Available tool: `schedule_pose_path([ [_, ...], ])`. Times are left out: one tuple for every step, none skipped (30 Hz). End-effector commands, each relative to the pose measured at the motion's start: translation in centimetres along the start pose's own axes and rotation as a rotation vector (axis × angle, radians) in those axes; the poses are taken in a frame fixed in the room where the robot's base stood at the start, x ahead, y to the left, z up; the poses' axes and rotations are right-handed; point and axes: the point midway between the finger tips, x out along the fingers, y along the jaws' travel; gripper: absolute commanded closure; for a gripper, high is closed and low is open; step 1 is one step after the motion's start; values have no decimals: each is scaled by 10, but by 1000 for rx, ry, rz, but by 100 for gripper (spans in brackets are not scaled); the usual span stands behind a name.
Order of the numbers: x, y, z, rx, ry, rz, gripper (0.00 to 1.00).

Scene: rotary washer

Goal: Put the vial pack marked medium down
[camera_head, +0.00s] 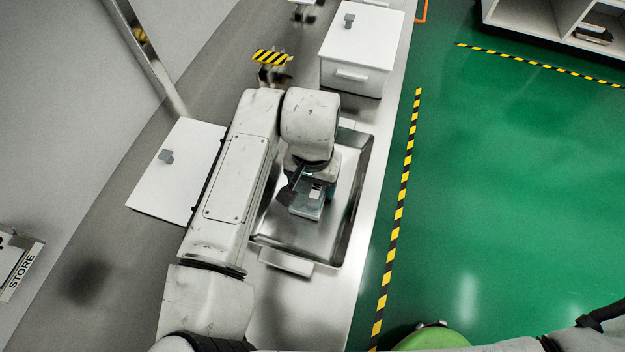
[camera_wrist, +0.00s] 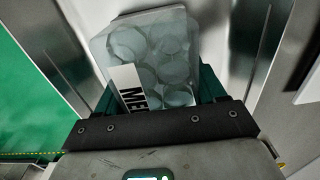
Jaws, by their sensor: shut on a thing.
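In the wrist view, a translucent vial pack (camera_wrist: 160,62) with several round vials inside is between my gripper's fingers. In the head view, the pack (camera_head: 306,208) shows below my gripper (camera_head: 314,188), over the steel basin (camera_head: 272,228) set in the counter. My gripper is shut on the pack. I cannot tell whether the pack touches the basin floor.
A white box with a grey knob (camera_head: 357,45) stands on the counter beyond the basin. A white lid-like panel (camera_head: 166,178) with a grey knob lies left of my arm. A yellow-black striped piece (camera_head: 272,57) is near the box. Green floor (camera_head: 500,170) is open to the right.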

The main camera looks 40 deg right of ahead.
Motion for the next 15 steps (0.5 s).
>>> schedule_pose_path([
  [2, 0, 0, 0, 0, 1, 66],
  [3, 0, 0, 0, 0, 1, 66],
  [3, 0, 0, 0, 0, 1, 29],
  [2, 0, 0, 0, 0, 0, 26],
  [2, 0, 0, 0, 0, 0, 23],
  [2, 0, 0, 0, 0, 0, 19],
  [2, 0, 0, 0, 0, 0, 16],
  [2, 0, 0, 0, 0, 0, 13],
  [2, 0, 0, 0, 0, 0, 9],
  [2, 0, 0, 0, 0, 0, 7],
  [2, 0, 0, 0, 0, 0, 5],
  [2, 0, 0, 0, 0, 0, 5],
  [2, 0, 0, 0, 0, 0, 5],
  [2, 0, 0, 0, 0, 0, 5],
  [2, 0, 0, 0, 0, 0, 5],
])
